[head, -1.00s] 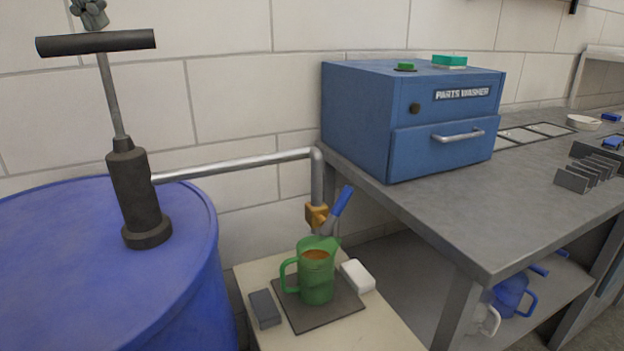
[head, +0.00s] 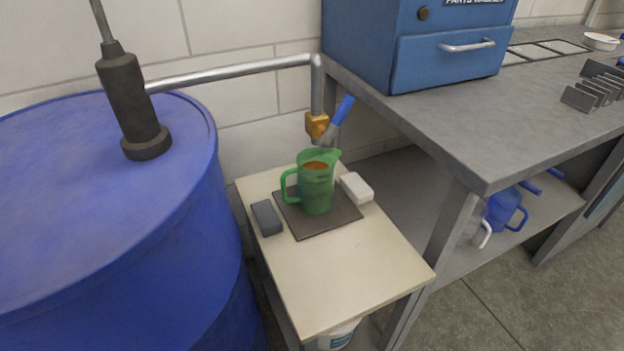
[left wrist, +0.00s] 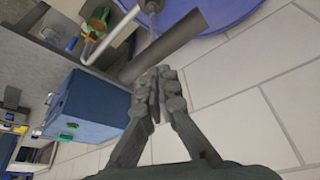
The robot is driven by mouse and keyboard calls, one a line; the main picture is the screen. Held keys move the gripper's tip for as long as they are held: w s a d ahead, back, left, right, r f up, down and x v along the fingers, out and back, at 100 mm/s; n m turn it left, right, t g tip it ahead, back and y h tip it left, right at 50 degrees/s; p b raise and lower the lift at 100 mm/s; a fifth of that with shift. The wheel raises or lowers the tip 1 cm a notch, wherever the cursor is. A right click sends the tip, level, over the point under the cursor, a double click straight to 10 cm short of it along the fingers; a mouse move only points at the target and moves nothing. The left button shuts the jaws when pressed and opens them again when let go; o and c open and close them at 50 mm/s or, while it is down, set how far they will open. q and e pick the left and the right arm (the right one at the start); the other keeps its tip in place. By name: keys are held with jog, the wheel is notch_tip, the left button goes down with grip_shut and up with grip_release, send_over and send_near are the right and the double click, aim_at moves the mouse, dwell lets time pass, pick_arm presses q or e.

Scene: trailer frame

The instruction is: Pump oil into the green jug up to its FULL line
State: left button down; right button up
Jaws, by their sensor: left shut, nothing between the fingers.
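The green jug (head: 318,190) stands upright on a dark square mat (head: 335,217) on the small cream table, below the orange-yellow spout fitting (head: 317,125). Reddish-brown oil (head: 317,166) shows inside its upper part; I cannot make out the FULL line. The pump body (head: 133,105) stands on the blue drum (head: 60,200), its rod rising out of the head view. In the left wrist view, my left gripper (left wrist: 157,85) is shut and empty close to the dark pump handle (left wrist: 172,44); contact is unclear. The jug also shows there (left wrist: 98,18). My right gripper is not in view.
A blue-handled brush (head: 341,112) is beside the spout. A grey block (head: 267,217) and a white block (head: 356,187) flank the jug. The parts washer (head: 380,50) stands on the grey bench (head: 450,130) at the right. The cream table's front (head: 345,275) is clear.

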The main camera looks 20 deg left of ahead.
pick_arm(q)
jog(key=shift+f+b, duration=0.3)
jog(key=shift+f, duration=1.05)
jog(key=shift+f+b, duration=0.35)
jog(key=shift+f, duration=0.75)
jog(key=shift+r, duration=0.1)
notch_tip(320, 180, up, 2)
jog(key=shift+r+p, duration=0.15)
jog(key=shift+p, duration=0.55)
jog(key=shift+r, duration=1.2)
jog(key=shift+r, duration=0.15)
jog(key=shift+r, duration=2.35)
